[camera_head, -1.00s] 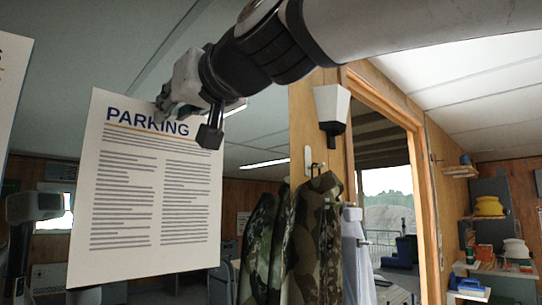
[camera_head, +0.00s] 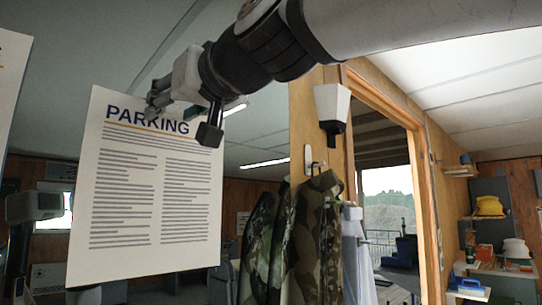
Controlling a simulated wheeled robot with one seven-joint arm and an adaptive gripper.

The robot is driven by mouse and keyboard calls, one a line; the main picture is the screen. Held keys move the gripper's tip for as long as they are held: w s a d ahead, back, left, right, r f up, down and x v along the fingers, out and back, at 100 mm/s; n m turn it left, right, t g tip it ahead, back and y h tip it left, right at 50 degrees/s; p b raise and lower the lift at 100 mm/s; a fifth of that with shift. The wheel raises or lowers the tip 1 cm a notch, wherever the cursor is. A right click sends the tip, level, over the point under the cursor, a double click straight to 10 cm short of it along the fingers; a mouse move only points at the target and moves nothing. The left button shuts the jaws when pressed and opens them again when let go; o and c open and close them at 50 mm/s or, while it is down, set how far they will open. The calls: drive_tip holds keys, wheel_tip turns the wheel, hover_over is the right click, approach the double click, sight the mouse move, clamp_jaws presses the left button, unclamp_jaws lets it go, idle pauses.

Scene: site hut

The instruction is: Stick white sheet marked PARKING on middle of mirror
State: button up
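The white sheet marked PARKING (camera_head: 150,215) hangs upright and flat at the left, facing me, with a blue heading and two columns of grey lines. My gripper (camera_head: 158,103) is at its top edge, above the heading. Its fingers look spread, with no clear grip on the paper. I cannot make out the mirror's outline, and cannot tell whether the sheet's back touches it.
Another white sheet (camera_head: 10,85) is cut off at the left edge.

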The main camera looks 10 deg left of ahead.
drive_tip(key=v, duration=1.2)
drive_tip(key=w+d+f+m+g+h, duration=0.1)
drive_tip(key=d+f+m+h, duration=0.15)
drive_tip(key=d+f, duration=0.45)
drive_tip(key=w+d+f+m+h, duration=0.1)
drive_tip(key=d+f+h, duration=0.25)
drive_tip(key=f, duration=0.75)
drive_tip(key=w+d+f+m+g+h, duration=0.1)
drive_tip(key=d+f+m+h, duration=0.15)
drive_tip(key=d+f, duration=0.5)
drive_tip(key=s+d+f+m+g+h, duration=0.1)
drive_tip(key=s+d+f, duration=0.2)
drive_tip(key=f, duration=0.4)
drive_tip(key=s+d+f+m+g+h, duration=0.1)
drive_tip(key=s+d+f+g+h, duration=0.1)
drive_tip(key=s+d+f, duration=0.2)
drive_tip(key=s+d+f+m+g+h, duration=0.2)
drive_tip(key=d+f, duration=0.3)
drive_tip(key=f, duration=0.6)
drive_tip(key=shift+s, duration=0.85)
